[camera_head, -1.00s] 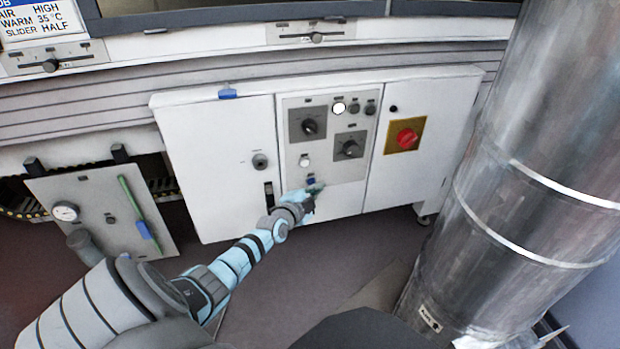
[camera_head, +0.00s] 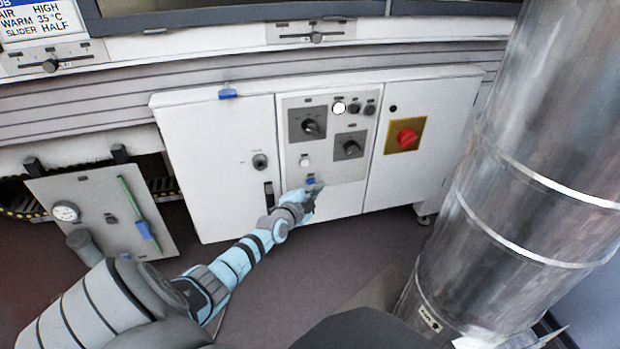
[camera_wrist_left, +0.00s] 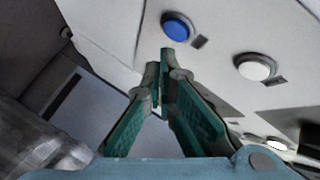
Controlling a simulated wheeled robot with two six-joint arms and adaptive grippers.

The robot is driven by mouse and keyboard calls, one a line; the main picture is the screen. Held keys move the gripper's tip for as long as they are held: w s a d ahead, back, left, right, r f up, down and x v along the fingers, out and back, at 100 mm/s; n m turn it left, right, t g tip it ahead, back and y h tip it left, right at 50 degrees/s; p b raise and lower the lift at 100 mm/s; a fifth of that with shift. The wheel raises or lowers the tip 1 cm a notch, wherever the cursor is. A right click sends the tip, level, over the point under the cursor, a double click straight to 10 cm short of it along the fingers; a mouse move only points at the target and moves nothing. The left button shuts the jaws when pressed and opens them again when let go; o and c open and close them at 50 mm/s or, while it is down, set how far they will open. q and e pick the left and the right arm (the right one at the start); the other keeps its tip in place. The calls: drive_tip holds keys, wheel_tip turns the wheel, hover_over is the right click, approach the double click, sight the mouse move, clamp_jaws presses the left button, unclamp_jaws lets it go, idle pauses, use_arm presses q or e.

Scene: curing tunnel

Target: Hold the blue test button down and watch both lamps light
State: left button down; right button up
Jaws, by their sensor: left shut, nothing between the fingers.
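The blue test button (camera_head: 311,181) sits low on the grey control panel of the white cabinet. In the left wrist view the blue button (camera_wrist_left: 177,27) shows whole, just beyond the fingertips. My left gripper (camera_head: 314,189) is at the panel by this button, shut and empty. Its closed fingertips (camera_wrist_left: 161,62) point toward the button, with a small gap in the picture; I cannot tell the depth. On the panel's top row one round lamp (camera_head: 339,108) glows white, and two beside it, a middle one (camera_head: 355,107) and a right one (camera_head: 370,109), look dark. My right gripper is not in view.
A white button (camera_head: 305,160) is above the blue one, with dark rotary knobs (camera_head: 311,127) higher up. A red knob on a yellow plate (camera_head: 407,138) is to the right. A large metal duct (camera_head: 530,170) stands at right. The floor before the cabinet is open.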

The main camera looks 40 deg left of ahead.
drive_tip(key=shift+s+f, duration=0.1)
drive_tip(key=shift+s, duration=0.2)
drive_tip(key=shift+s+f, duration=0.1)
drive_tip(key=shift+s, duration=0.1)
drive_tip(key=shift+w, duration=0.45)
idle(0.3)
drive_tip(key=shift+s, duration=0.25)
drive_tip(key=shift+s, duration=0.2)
use_arm(q)
drive_tip(key=s+d+p, duration=0.1)
drive_tip(key=p, duration=0.1)
drive_tip(key=d+p, duration=0.1)
drive_tip(key=s+d+p, duration=0.1)
drive_tip(key=d+p, duration=0.1)
drive_tip(key=shift+s+p, duration=0.35)
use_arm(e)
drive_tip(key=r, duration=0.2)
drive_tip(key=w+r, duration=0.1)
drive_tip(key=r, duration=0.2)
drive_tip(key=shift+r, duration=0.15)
